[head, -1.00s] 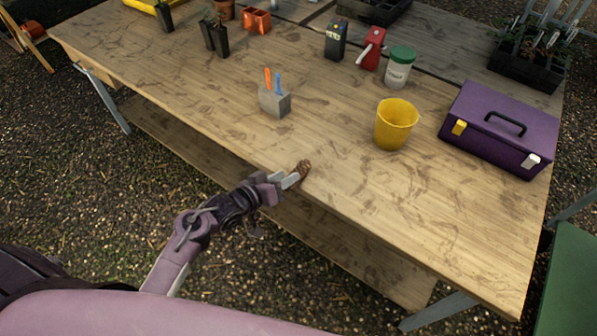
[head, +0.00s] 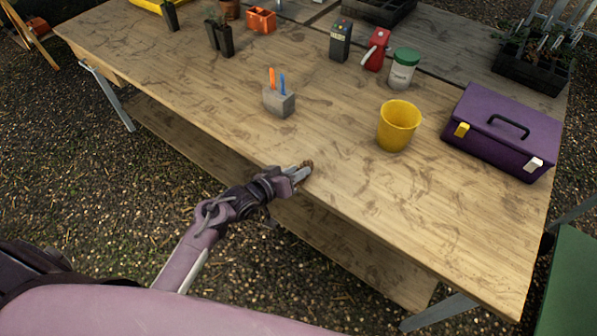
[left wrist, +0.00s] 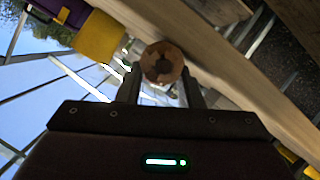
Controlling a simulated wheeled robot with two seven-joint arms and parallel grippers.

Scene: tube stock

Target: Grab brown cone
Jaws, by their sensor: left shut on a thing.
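The brown cone (head: 308,164) is small and scaly, at the front edge of the wooden table (head: 330,120). My left gripper (head: 300,174) is shut on it, and the fingers hide most of it in the head view. In the left wrist view the cone (left wrist: 162,63) shows its round end between the two fingers (left wrist: 160,88). I cannot tell whether the cone touches the tabletop. My right gripper is not in view.
A yellow bucket (head: 398,126) and a purple toolbox (head: 502,130) stand to the right. A grey block with pens (head: 279,101) stands behind the cone. A white jar with a green lid (head: 403,70) is farther back. The front right tabletop is clear.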

